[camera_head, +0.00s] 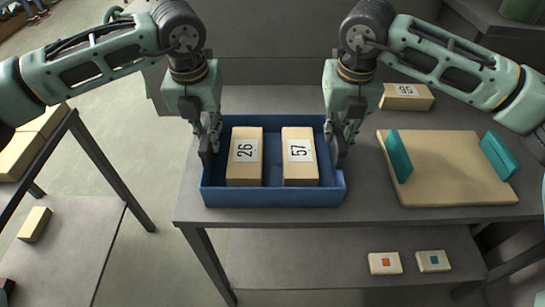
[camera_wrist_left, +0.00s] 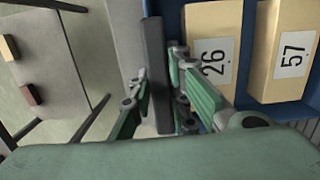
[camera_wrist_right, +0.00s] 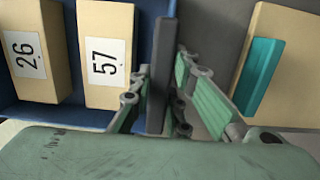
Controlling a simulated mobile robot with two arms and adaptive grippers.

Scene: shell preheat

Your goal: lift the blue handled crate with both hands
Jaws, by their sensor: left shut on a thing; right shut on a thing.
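The blue crate (camera_head: 272,197) stands on the grey table with two tan boxes inside, labelled 26 (camera_head: 245,165) and 57 (camera_head: 299,165). My left gripper (camera_head: 208,145) is shut on the crate's left handle, a dark upright bar that shows in the left wrist view (camera_wrist_left: 157,75). My right gripper (camera_head: 341,143) is shut on the crate's right handle, a similar dark bar in the right wrist view (camera_wrist_right: 163,75). The crate looks level. Whether its bottom touches the table cannot be told.
A tan board (camera_head: 455,190) with two teal handles lies on the table to the right. A box labelled 95 (camera_head: 405,96) is behind it. Two small boxes (camera_head: 385,263) lie on the lower shelf. A rack (camera_head: 75,240) with boxes stands at the left.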

